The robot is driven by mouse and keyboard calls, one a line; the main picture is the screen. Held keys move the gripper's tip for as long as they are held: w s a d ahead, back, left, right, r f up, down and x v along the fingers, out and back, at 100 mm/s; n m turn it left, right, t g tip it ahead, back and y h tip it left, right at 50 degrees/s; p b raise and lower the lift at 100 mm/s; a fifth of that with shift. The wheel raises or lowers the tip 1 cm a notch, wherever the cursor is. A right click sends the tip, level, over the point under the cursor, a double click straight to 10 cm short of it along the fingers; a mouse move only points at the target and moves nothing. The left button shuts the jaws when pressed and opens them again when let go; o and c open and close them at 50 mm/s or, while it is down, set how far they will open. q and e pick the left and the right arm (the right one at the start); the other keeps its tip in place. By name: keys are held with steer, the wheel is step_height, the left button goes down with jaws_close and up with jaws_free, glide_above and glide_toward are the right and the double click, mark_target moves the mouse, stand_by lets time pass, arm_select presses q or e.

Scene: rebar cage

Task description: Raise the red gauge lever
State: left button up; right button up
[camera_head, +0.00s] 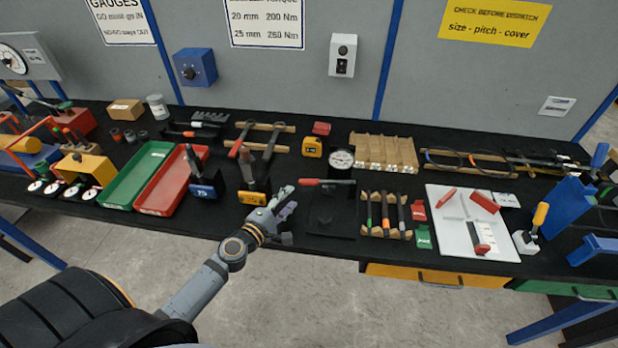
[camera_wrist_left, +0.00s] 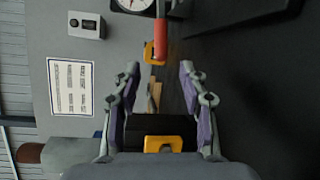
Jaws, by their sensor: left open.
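The red gauge lever (camera_head: 325,182) points left from a black gauge stand with a round white dial (camera_head: 340,159) above it, near the middle of the bench. In the left wrist view the red lever (camera_wrist_left: 161,36) shows at the top centre, beyond the fingertips, with part of the dial (camera_wrist_left: 135,4) at the top edge. My left gripper (camera_head: 283,204) is open and empty, to the left of the lever and nearer the bench's front edge. Its two fingers (camera_wrist_left: 160,83) stand apart in the left wrist view, with the lever not between them. My right gripper is not in view.
A wooden rack of orange- and green-banded tools (camera_head: 386,214) lies right of the gauge stand. A yellow tape measure (camera_head: 312,147) sits behind the lever.

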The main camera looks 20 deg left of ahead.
mark_target(306, 184)
arm_select(q)
steer(key=w, duration=0.3)
steer(key=w+d+f+p, duration=0.1)
steer(key=w, duration=0.5)
steer(key=shift+w+d+f, duration=0.15)
steer(key=shift+d+f, duration=0.05)
steer(key=shift+d, duration=0.2)
steer(key=shift+w+r, duration=0.15)
steer(key=shift+w, duration=0.05)
steer(key=shift+w+d, duration=0.1)
steer(key=shift+w, duration=0.05)
steer(key=shift+w, duration=0.1)
jaws_close()
